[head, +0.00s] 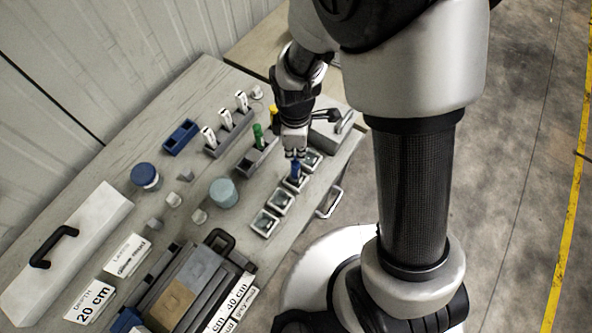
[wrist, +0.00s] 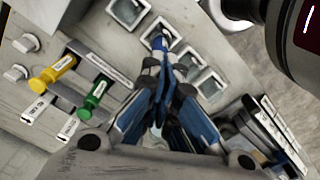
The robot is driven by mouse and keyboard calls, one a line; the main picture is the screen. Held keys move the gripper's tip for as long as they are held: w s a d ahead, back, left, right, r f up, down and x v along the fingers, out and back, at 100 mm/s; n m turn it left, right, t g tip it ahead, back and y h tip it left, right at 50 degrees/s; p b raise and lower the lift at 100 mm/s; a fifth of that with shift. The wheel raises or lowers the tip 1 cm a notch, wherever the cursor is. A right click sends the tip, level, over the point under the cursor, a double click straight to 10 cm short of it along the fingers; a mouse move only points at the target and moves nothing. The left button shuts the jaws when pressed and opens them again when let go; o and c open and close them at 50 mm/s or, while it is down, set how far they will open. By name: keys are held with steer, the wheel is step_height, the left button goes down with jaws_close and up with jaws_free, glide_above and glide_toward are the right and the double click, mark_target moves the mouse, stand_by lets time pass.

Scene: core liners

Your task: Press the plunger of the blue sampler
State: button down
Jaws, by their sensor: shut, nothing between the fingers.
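The blue sampler (head: 296,170) is upright at one of the square dishes (head: 303,185) near the table's front edge. My gripper (head: 294,154) is shut and empty, pointing down at its top end. In the head view the fingertips look right at the plunger end; I cannot tell whether they touch. In the wrist view a blue part of the sampler (wrist: 158,43) shows just beyond my shut fingertips (wrist: 166,66), over a dish; the rest is hidden by the fingers.
Green (head: 258,136) and yellow (head: 273,111) samplers stand close by, the green one in a grey rack. Several square dishes line the front edge. Jars (head: 223,192), a blue tray (head: 181,137) and a white case (head: 62,250) stand farther left.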

steer(key=shift+f, duration=0.2)
stand_by(0.5)
steer(key=shift+f+b, duration=0.55)
steer(key=shift+b, duration=0.05)
steer(key=shift+s+f+b, duration=0.1)
steer(key=shift+f+b, duration=0.55)
steer(key=shift+f, duration=0.1)
stand_by(0.4)
steer(key=shift+r, duration=0.1)
step_height(320, 180, up, 7)
steer(key=p, duration=0.5)
steer(key=shift+p, duration=0.3)
stand_by(0.6)
